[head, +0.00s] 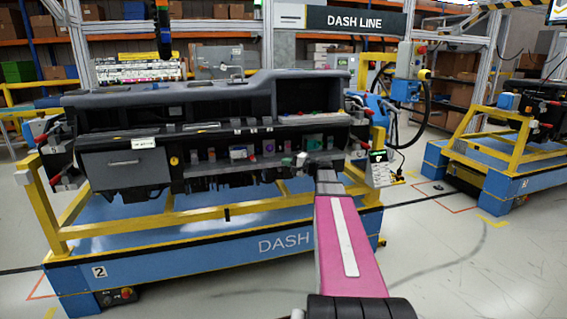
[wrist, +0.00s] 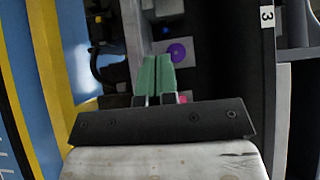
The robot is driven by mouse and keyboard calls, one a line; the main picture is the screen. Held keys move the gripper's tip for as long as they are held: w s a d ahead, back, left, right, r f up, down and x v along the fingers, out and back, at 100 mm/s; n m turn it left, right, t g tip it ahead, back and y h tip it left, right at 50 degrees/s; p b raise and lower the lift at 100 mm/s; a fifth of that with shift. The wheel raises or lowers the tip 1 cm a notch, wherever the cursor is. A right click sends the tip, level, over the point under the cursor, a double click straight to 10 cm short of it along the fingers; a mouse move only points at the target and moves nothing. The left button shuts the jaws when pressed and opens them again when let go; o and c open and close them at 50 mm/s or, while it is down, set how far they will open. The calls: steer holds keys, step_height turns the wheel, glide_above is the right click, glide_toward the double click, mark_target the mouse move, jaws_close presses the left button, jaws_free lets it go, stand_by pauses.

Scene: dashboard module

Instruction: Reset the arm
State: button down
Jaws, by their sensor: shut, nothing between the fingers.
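My arm (head: 345,245), with a pink cover, reaches from the bottom of the head view toward the right part of the dashboard module (head: 170,130). My gripper (head: 301,159) is small in the head view, in front of the row of coloured parts on the module. In the wrist view my gripper (wrist: 157,75) shows two green fingers pressed together with nothing between them. A round purple part (wrist: 177,52) lies just beyond the fingertips. I cannot tell whether the fingers touch anything.
The module rests on a yellow frame over a blue cart (head: 160,260) marked DASH. A drawer front (head: 125,165) is at its left. A handheld device (head: 379,170) hangs at its right. Another blue cart (head: 490,180) stands at the right.

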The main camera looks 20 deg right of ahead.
stand_by(0.3)
steer(key=s+a+f+n+g+h, duration=0.2)
steer(key=s+a+f+g, duration=0.2)
steer(key=s+a+f, duration=0.3)
steer(key=s+a+f+n+g+h, duration=0.2)
steer(key=s+a+f+g, duration=0.25)
steer(key=a+f, duration=0.4)
steer(key=s+f+n+g+h, duration=0.2)
steer(key=s+f+h, duration=0.2)
steer(key=s+f, duration=0.2)
steer(key=s+f+n+g+h, duration=0.2)
steer(key=s+f+n+h, duration=0.1)
steer(key=s, duration=0.8)
step_height(320, 180, down, 3)
steer(key=shift+s+r+h, duration=0.15)
steer(key=shift+s+h, duration=0.1)
steer(key=shift+h, duration=0.65)
